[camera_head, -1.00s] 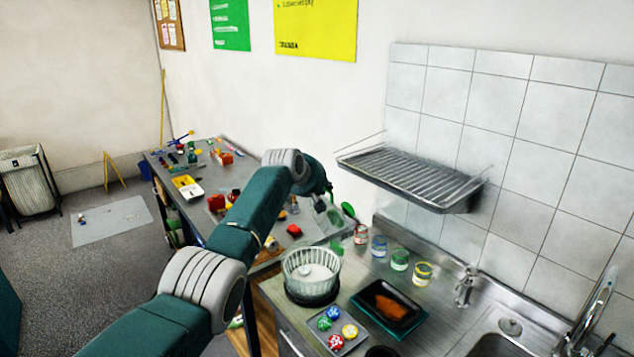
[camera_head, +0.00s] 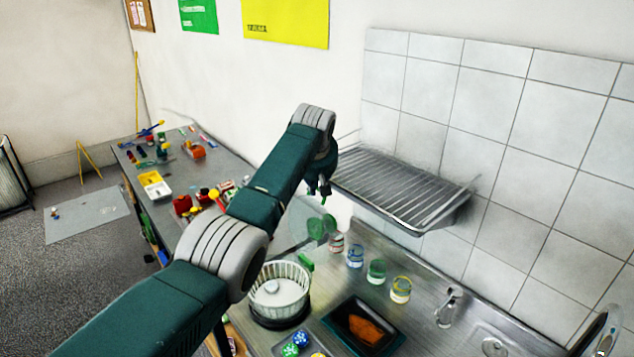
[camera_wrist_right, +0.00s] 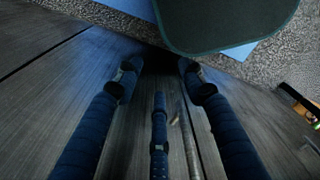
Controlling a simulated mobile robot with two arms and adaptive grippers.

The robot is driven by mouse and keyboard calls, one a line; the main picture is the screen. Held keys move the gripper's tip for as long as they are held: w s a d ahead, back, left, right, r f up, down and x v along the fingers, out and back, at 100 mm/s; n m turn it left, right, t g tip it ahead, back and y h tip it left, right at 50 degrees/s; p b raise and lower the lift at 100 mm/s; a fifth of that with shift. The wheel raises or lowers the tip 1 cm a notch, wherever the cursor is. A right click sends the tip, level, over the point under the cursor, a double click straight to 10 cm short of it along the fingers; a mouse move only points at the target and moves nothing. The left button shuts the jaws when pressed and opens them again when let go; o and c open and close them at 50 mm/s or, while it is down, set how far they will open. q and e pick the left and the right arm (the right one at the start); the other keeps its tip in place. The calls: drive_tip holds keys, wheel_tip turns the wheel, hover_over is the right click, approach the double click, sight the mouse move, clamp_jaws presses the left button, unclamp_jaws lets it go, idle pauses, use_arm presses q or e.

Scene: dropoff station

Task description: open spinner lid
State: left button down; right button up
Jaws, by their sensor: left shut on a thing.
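The spinner (camera_head: 303,300) is a round ribbed pale bowl on a dark base, on the metal counter in the head view. A white disc (camera_head: 286,294) with a small grey knob sits inside its rim. I cannot tell whether this disc is the lid. My left gripper (camera_head: 322,191) is up and to the right of the spinner, clear of it, near the rack's left end.
A wire rack (camera_head: 405,190) hangs on the tiled wall. Several jars (camera_head: 377,272) stand behind the spinner. A black tray (camera_head: 340,320) with orange food is at its right, near a plate of coloured balls (camera_head: 290,350).

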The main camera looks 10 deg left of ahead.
use_arm(q)
drive_tip(key=shift+s+f, duration=0.3)
drive_tip(key=shift+f, duration=0.5)
use_arm(e)
drive_tip(key=shift+d, duration=0.25)
use_arm(q)
drive_tip(key=c, duration=1.7)
unclamp_jaws()
drive_tip(key=shift+w, duration=0.1)
use_arm(e)
drive_tip(key=shift+d, duration=0.3)
use_arm(q)
drive_tip(key=shift+w+d, duration=0.1)
use_arm(e)
drive_tip(key=shift+w, duration=0.15)
use_arm(q)
drive_tip(key=shift+r, duration=0.1)
drive_tip(key=shift+r, duration=0.1)
use_arm(e)
drive_tip(key=shift+w, duration=0.1)
